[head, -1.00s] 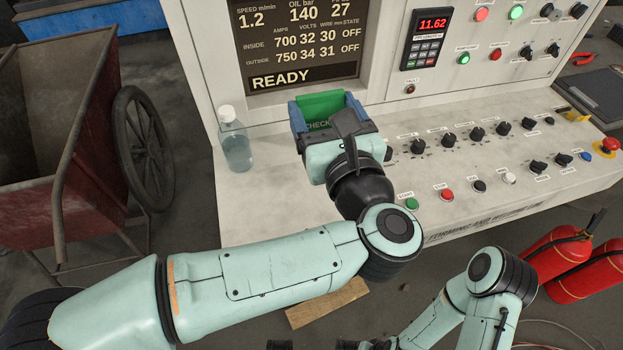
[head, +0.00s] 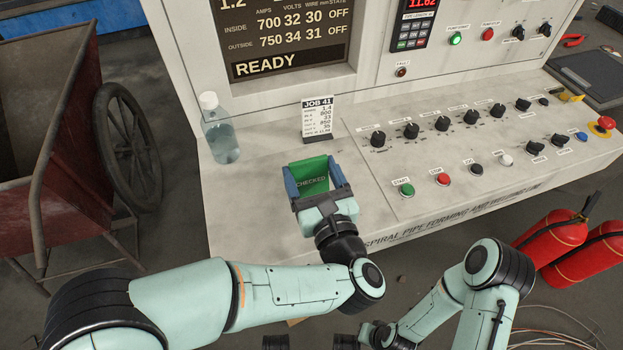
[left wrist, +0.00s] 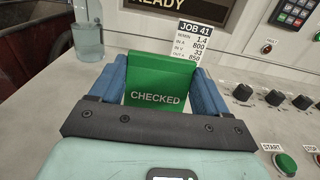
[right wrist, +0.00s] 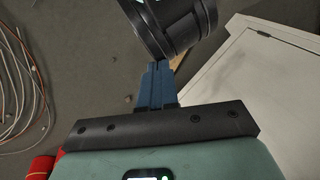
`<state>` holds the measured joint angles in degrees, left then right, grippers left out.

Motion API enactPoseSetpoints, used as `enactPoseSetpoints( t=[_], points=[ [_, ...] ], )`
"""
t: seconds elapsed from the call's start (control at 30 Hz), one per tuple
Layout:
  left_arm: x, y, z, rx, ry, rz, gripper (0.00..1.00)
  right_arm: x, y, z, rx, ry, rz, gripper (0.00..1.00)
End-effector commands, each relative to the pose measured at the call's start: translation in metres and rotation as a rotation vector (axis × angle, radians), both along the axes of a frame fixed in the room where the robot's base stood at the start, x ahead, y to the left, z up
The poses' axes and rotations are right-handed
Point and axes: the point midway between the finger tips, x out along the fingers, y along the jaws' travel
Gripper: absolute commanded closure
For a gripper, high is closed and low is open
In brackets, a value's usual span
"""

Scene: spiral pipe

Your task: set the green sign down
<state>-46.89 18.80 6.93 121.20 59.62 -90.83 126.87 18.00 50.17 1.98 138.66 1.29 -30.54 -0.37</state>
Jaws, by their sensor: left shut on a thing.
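The green sign (head: 311,183), lettered "CHECKED", is upright between the blue fingers of my left gripper (head: 312,171), which is shut on it at both sides. In the left wrist view the sign (left wrist: 157,97) faces the camera. It is over the bare front-left part of the console top (head: 255,190), in front of the white JOB 41 card (head: 318,118). I cannot tell whether its lower edge touches the console. My right gripper (right wrist: 158,80) is shut and empty, its blue fingers together, low beside the console.
A clear bottle (head: 220,135) stands at the console's back left. Black knobs (head: 411,130) and coloured buttons, with the green START button (head: 406,190), lie to the right. A red cart (head: 60,130) is left, fire extinguishers (head: 553,240) right.

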Motion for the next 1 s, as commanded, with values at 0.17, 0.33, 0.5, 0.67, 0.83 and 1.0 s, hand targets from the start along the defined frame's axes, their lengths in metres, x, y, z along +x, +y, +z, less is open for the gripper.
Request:
enactPoseSetpoints(
  t=[0.17,0.33,0.5,0.67,0.83,1.0],
  points=[
    [0.0000,0.0004,-0.0163,0.001,-0.001,0.001,0.54,0.0045,-0.0023,-0.0034,-0.006,-0.012,-0.005,1.00],
    [-0.0001,0.0005,-0.0155,-0.001,-0.001,0.001,0.54,0.0044,-0.0022,-0.0029,-0.006,-0.012,-0.005,1.00],
    [0.0000,0.0004,-0.0167,-0.001,-0.001,0.001,0.54,0.0060,-0.0031,-0.0049,-0.008,-0.016,-0.007,1.00],
    [-0.0001,0.0003,-0.0182,-0.001,-0.001,0.001,0.54,0.0097,-0.0049,-0.0078,-0.013,-0.025,-0.010,1.00],
    [-0.0002,0.0003,-0.0178,-0.001,-0.001,0.001,0.00,0.0107,-0.0054,-0.0075,-0.014,-0.028,-0.012,1.00],
    [-0.0002,0.0003,-0.0176,-0.001,-0.001,0.001,0.00,0.0104,-0.0053,-0.0072,-0.013,-0.027,-0.012,1.00]
  ],
)
